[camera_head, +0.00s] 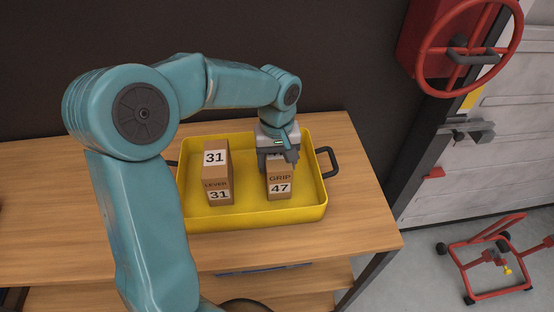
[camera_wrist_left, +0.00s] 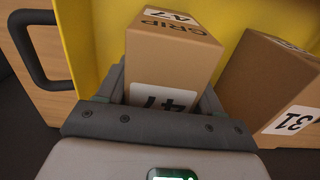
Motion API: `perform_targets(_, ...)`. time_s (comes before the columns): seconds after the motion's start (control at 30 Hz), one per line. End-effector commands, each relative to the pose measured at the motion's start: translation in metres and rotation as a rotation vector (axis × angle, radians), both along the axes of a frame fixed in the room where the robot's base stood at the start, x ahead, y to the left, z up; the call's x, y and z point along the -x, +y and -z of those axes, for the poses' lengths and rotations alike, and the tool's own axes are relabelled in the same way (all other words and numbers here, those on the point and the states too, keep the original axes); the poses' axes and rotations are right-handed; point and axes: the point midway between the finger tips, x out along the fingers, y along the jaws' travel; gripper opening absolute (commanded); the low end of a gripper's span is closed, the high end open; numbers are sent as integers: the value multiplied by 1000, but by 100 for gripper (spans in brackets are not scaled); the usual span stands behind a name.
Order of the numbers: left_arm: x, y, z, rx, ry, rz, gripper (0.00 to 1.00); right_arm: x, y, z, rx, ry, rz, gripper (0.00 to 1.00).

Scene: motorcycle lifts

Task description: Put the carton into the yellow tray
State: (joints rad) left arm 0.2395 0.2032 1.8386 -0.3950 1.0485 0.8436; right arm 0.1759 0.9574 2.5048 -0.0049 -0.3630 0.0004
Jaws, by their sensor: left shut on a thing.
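The yellow tray (camera_head: 255,213) lies on the wooden table, with dark handles at its ends. A brown carton marked GRIP 47 (camera_head: 279,186) is inside the tray's right half. My left gripper (camera_head: 278,160) reaches down into the tray from above and is shut on this carton. In the left wrist view the GRIP 47 carton (camera_wrist_left: 170,60) sits between the two fingers. I cannot tell whether its underside touches the tray floor. A second brown carton marked LEVER 31 (camera_head: 217,175) stands in the tray's left half, apart from the first. My right gripper is not in view.
The wooden table (camera_head: 350,215) is bare to the right of the tray and in front of it. A dark wall rises behind. A red wheel (camera_head: 465,50) is at the upper right, and a red wheeled frame (camera_head: 492,265) stands on the floor at right.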

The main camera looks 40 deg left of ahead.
Motion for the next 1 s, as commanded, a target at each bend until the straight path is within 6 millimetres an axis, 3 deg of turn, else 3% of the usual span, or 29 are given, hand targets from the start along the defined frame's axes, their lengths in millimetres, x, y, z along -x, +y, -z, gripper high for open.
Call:
perform_targets(0.03,0,0,3,-1,-1,0,28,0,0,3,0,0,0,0)
perform_targets(0.07,0,0,2,0,0,0,73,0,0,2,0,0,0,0)
perform_targets(0.1,0,0,2,0,0,0,86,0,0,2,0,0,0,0)
perform_targets(0.13,0,0,2,0,0,0,92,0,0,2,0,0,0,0)
perform_targets(0.4,0,0,1,0,0,0,92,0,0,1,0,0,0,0)
perform_targets(0.53,-1,0,-9,-1,-3,0,92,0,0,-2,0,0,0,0)
perform_targets(1.0,-1,0,-107,0,-3,1,92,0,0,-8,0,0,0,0)
